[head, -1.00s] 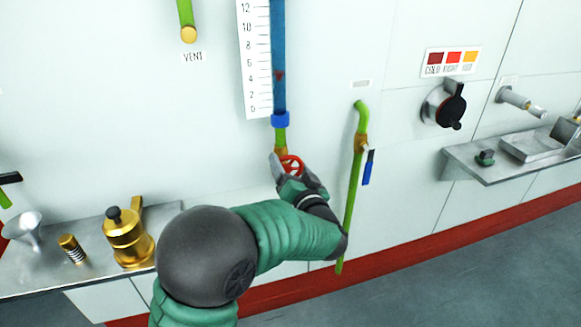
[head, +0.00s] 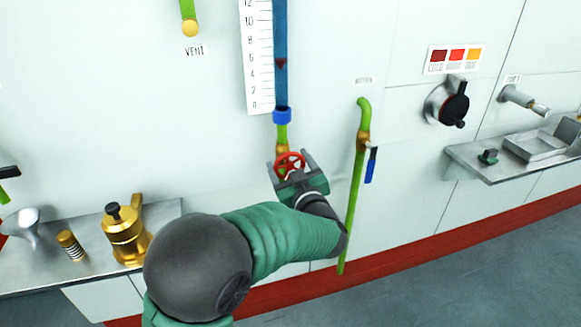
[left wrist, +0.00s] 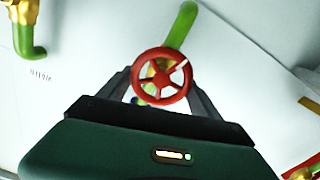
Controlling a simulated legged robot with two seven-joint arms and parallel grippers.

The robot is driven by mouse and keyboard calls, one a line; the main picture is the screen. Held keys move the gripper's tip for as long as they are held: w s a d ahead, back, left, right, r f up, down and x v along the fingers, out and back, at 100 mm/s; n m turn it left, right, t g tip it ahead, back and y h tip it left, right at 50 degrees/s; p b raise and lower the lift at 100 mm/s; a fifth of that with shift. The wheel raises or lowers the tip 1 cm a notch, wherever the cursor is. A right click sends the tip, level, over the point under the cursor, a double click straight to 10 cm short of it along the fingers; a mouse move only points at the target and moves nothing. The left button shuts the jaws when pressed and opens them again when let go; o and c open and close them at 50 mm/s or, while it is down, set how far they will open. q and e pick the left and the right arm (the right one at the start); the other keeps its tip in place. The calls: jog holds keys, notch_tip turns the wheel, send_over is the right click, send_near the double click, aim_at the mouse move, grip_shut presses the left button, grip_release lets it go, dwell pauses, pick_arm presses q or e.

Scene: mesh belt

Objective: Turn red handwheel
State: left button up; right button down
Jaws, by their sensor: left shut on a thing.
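The red handwheel (head: 290,163) sits on a brass valve at the foot of the blue sight tube, against the white wall. My left gripper (head: 291,162) is at the wheel, with one finger on each side of it, shut on its rim. In the left wrist view the handwheel (left wrist: 161,75) shows between the two dark fingers, with a white mark on one spoke. The green pipe (left wrist: 181,25) runs up behind it. My right gripper is in no view.
A white scale (head: 257,55) stands beside the blue tube (head: 281,60). To the right are a green pipe (head: 354,190) with a blue lever (head: 371,166), a black knob (head: 455,105) and a steel shelf (head: 500,168). A left shelf holds a brass pot (head: 125,235).

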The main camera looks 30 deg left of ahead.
pick_arm(q)
jog(key=n, duration=0.1)
jog(key=f+n+b, duration=0.1)
jog(key=shift+n, duration=0.4)
jog(key=n+b, duration=0.3)
jog(key=shift+s+a+f+n, duration=0.1)
jog(key=shift+s+n, duration=0.05)
jog(key=shift+n, duration=0.15)
jog(key=n+b, duration=0.3)
jog(key=n, duration=0.1)
jog(key=shift+n+b, duration=0.35)
jog(key=shift+n, duration=0.05)
jog(key=shift+n+b, duration=0.5)
jog(key=shift+n, duration=0.2)
jog(key=shift+r, duration=0.2)
jog(key=o, duration=1.1)
jog(key=shift+c, duration=0.2)
jog(key=o, duration=0.3)
jog(key=shift+w+a+f, duration=0.1)
jog(key=shift+w+f, duration=0.1)
jog(key=shift+w, duration=0.1)
jog(key=shift+s+r, duration=0.1)
jog(key=shift+s, duration=0.1)
